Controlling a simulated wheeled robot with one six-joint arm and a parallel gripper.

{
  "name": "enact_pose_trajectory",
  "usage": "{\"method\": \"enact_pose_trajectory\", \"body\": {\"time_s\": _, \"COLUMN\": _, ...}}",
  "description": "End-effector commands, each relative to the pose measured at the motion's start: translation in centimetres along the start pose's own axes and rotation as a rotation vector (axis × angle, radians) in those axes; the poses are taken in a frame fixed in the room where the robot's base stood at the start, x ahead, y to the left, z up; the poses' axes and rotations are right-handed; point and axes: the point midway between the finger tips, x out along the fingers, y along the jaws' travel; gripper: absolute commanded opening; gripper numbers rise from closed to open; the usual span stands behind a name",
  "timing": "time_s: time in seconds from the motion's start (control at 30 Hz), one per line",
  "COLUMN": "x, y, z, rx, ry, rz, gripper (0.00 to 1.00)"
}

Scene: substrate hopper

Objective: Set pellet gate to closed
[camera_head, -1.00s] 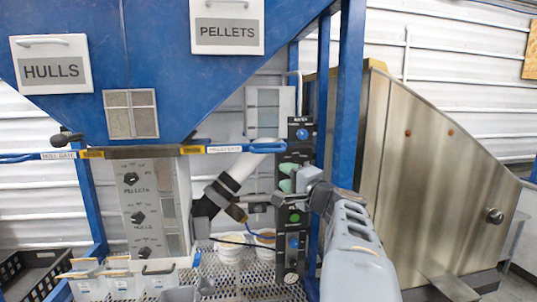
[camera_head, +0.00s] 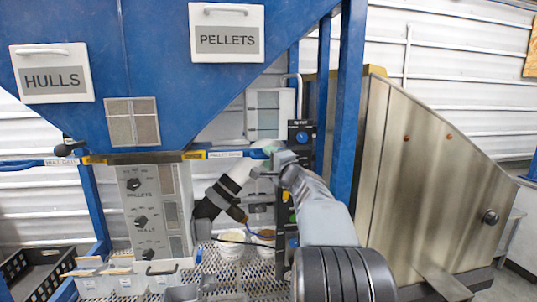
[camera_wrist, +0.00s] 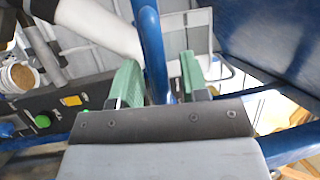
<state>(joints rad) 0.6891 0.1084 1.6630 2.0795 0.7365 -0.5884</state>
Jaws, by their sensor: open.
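The pellet gate handle (camera_head: 225,154) is a blue bar with a label, running right from a yellow section under the blue hopper. Its right end is hidden behind my gripper (camera_head: 270,150) in the head view. In the wrist view, a blue bar (camera_wrist: 151,45), which looks like this handle, passes between the green fingers of my gripper (camera_wrist: 160,78). The fingers are apart, one on each side of the bar, with a gap visible on the right side. I cannot tell whether either finger touches it.
The hull gate handle (camera_head: 40,164) sticks out left. A dark panel with buttons (camera_head: 301,135) stands behind my gripper, and a blue post (camera_head: 346,100) is close on the right. A control box (camera_head: 150,215) and white buckets (camera_head: 230,247) are below.

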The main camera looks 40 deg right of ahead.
Motion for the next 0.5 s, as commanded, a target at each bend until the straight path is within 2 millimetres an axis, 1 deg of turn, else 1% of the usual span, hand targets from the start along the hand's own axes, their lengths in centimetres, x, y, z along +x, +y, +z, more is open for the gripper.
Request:
{"method": "enact_pose_trajectory", "body": {"time_s": 0.13, "x": 0.57, "y": 0.04, "z": 0.04, "rx": 0.001, "ry": -0.001, "rz": 0.001, "gripper": 0.41}}
{"method": "enact_pose_trajectory", "body": {"time_s": 0.4, "x": 0.61, "y": 0.07, "z": 0.03, "rx": 0.0, "ry": 0.0, "rz": 0.0, "gripper": 0.41}}
{"method": "enact_pose_trajectory", "body": {"time_s": 0.5, "x": 0.6, "y": 0.06, "z": 0.03, "rx": 0.0, "ry": 0.0, "rz": 0.0, "gripper": 0.32}}
